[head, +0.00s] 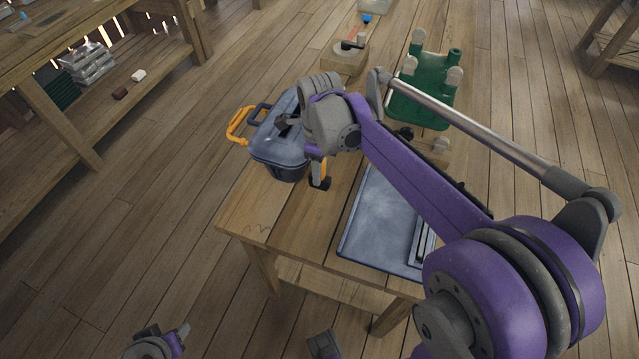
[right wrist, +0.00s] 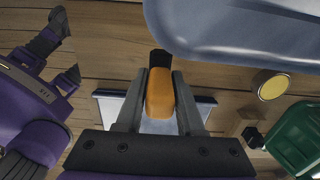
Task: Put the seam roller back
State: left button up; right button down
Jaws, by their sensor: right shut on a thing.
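My right gripper (head: 316,158) is shut on the seam roller (head: 317,172), which has an orange handle and a black end. In the right wrist view the seam roller (right wrist: 160,88) sits between the two fingers, its black end pointing away from the palm. It hangs above the wooden table, just right of a blue-grey lidded bin (head: 283,160) with an orange handle. The bin also shows in the right wrist view (right wrist: 240,30). My right arm hides part of the bin's top. My left gripper (head: 163,340) is low at the left, fingers apart and empty.
A blue-grey tray (head: 370,225) with metal bars lies on the table (head: 255,215). A green container (head: 425,105) with several upright posts stands behind my right arm. A wooden block (head: 345,62) is at the far end. The table's near left corner is bare.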

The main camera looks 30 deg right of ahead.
jog(key=shift+f, duration=2.6)
jog(key=shift+b, duration=0.3)
jog(key=shift+f, duration=0.2)
jog(key=c, duration=0.5)
grip_release()
jog(key=shift+r, duration=0.1)
